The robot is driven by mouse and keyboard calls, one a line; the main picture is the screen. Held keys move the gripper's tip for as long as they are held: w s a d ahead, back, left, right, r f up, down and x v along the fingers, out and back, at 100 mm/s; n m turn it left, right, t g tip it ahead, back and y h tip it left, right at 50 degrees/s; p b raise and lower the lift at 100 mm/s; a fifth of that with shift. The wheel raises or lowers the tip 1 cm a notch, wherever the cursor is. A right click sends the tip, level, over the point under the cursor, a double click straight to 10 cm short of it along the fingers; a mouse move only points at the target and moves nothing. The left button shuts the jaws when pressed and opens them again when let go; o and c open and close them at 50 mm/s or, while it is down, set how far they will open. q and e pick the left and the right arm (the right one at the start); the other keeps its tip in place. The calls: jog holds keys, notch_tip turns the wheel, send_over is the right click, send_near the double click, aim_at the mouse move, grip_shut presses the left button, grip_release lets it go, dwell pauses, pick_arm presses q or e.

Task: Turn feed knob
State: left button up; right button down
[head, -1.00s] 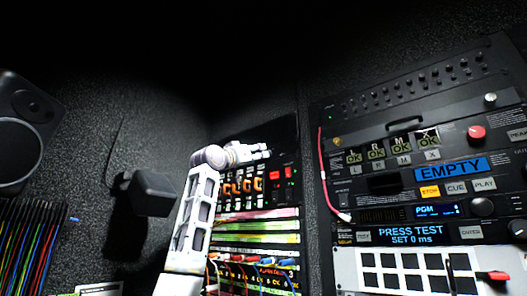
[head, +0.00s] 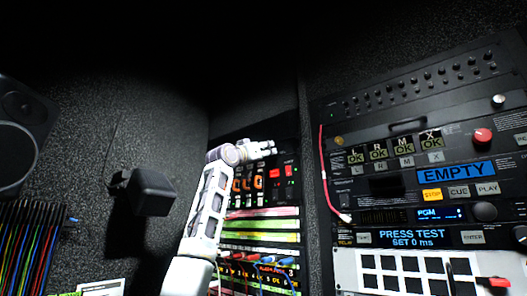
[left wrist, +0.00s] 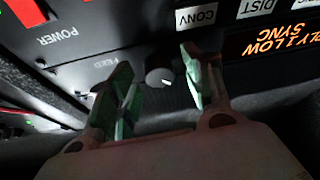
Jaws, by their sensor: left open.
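The feed knob (left wrist: 159,77) is a small dark round knob with a white pointer mark, on a dark panel beside the word FEED in the left wrist view. My left gripper (left wrist: 155,62) is open, with one finger on each side of the knob. A gap shows between the knob and the right finger; I cannot tell whether the left finger touches it. In the head view my left gripper (head: 262,149) is at the upper part of the left rack, and the knob cannot be made out there. My right gripper is not in view.
Below my gripper are patch cables (head: 262,262). A second rack (head: 410,120) stands at the right. A black box-shaped fixture (head: 152,190) sticks out from the left wall.

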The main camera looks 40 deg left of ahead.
pick_arm(q)
jog(key=c, duration=1)
jog(key=shift+m+h, duration=0.6)
jog(key=shift+m, duration=0.2)
jog(key=shift+a+m+g+h, duration=0.15)
jog(key=shift+m+h, duration=0.5)
jog(key=shift+m, duration=0.65)
jog(key=shift+d+m+g+h, duration=0.1)
jog(key=shift+m+h, duration=0.5)
jog(key=shift+m, duration=0.7)
jog(key=shift+a+m+g+h, duration=0.15)
jog(key=shift+m+h, duration=0.5)
jog(key=shift+m, duration=0.65)
jog(key=shift+m+h, duration=0.3)
jog(key=shift+m, duration=0.2)
